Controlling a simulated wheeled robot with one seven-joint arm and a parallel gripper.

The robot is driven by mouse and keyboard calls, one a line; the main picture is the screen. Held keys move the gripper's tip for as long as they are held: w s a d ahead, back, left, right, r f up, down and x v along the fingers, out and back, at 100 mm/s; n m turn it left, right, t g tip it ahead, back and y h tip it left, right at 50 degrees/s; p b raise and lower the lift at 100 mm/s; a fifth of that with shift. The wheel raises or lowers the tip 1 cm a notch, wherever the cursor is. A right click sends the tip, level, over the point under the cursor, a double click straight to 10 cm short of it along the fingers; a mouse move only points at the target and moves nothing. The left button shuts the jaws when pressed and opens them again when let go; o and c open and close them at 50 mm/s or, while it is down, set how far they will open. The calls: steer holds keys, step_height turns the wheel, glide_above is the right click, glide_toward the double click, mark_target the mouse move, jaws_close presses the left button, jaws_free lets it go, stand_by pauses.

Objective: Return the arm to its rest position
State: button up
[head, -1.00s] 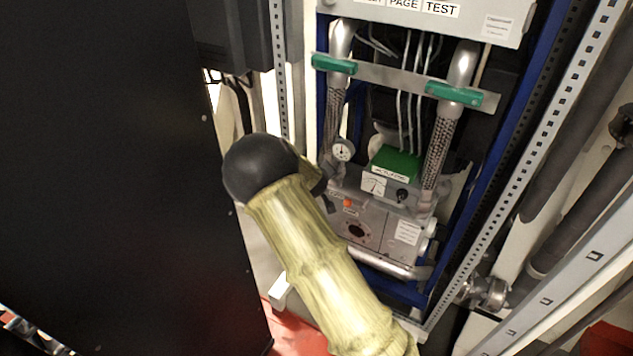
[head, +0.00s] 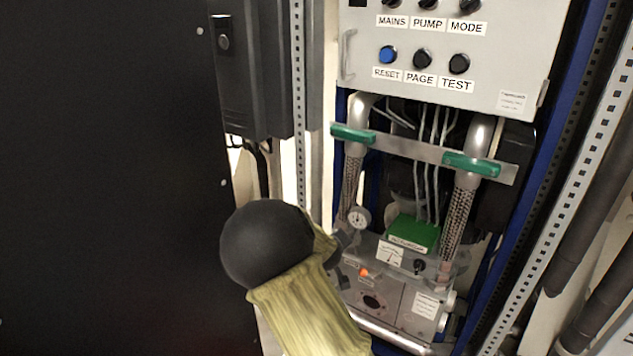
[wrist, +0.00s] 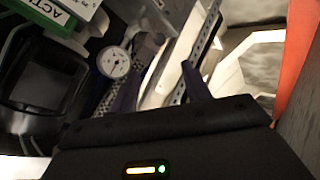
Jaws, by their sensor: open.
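My arm (head: 308,312) rises from the bottom of the head view in a yellowish sleeve, bent at a round black joint (head: 265,243). It stands in front of the lower left of the cabinet. My gripper (wrist: 160,88) shows in the wrist view as two dark fingers spread apart, with nothing visible between them. In the head view the gripper is mostly hidden behind the joint.
The grey pump unit (head: 398,300) with a gauge (head: 359,217) and green block (head: 413,234) is close right of my arm. Green-handled valves (head: 353,135) and a control panel (head: 520,50) are above. A black panel (head: 100,180) fills the left.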

steer(key=s+d+r+m+g, duration=0.1)
steer(key=s+d+m+g, duration=0.1)
steer(key=s, duration=0.7)
steer(key=s+d+r+m+g+y+p, duration=0.1)
steer(key=s+d+r+m+g, duration=0.1)
steer(key=s, duration=0.8)
steer(key=s+d+r+m+g+y, duration=0.1)
steer(key=s+d+r+m+g, duration=0.1)
steer(key=s, duration=0.8)
steer(key=shift+s+d+r+m+g, duration=0.15)
steer(key=shift+s+d+m+g, duration=0.15)
steer(key=shift+d+g, duration=0.3)
steer(key=shift+w, duration=0.1)
steer(key=shift+c, duration=1.3)
steer(key=shift+w+a, duration=0.1)
steer(key=shift+c, duration=0.5)
